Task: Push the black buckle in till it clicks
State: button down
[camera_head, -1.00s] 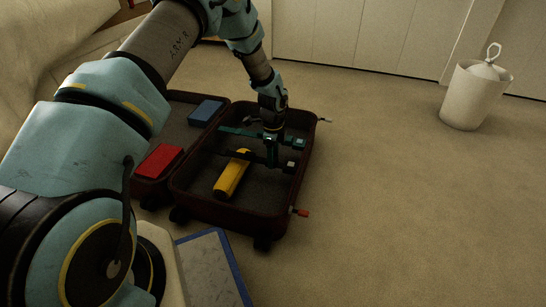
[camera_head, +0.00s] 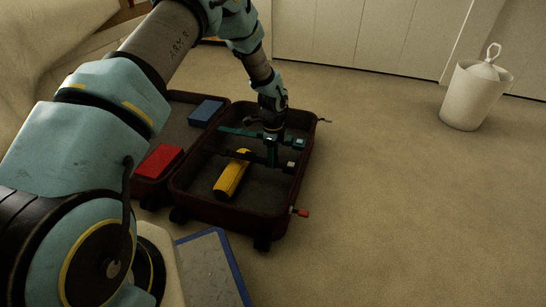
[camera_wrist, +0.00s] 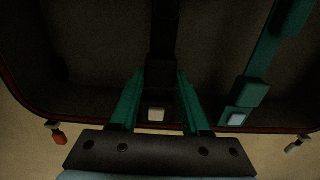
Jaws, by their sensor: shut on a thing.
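The black strap with the black buckle (camera_wrist: 160,78) runs up the middle of the wrist view. Its square pale button (camera_wrist: 155,114) sits at the suitcase's near wall in that view. My gripper (camera_wrist: 161,78) is shut on the black buckle, one teal finger on each side. In the head view, my gripper (camera_head: 271,162) reaches down into the right half of the suitcase, and the black socket (camera_head: 289,167) is just right of it. The joint between buckle and socket is too dark to tell how far in it is.
A green strap (camera_wrist: 262,55) with its own pale button (camera_wrist: 237,119) runs alongside. The open suitcase (camera_head: 205,207) holds a yellow roll (camera_head: 232,178), a red block (camera_head: 160,160) and a blue block (camera_head: 206,111). A white bin (camera_head: 475,95) stands far off.

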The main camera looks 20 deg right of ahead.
aim_at(280, 165)
dwell(0.4)
jog(key=shift+s+d+r+p, duration=0.2)
jog(key=shift+s+d+p, duration=0.6)
jog(key=shift+s+d, duration=0.1)
jog(key=shift+d+f, duration=0.15)
jog(key=shift+f, duration=0.05)
jog(key=shift+c, duration=1.8)
grip_release()
jog(key=shift+r, duration=0.1)
notch_tip(280, 165, up, 11)
jog(key=p, duration=0.4)
jog(key=shift+f, duration=0.2)
jog(key=shift+c, duration=0.4)
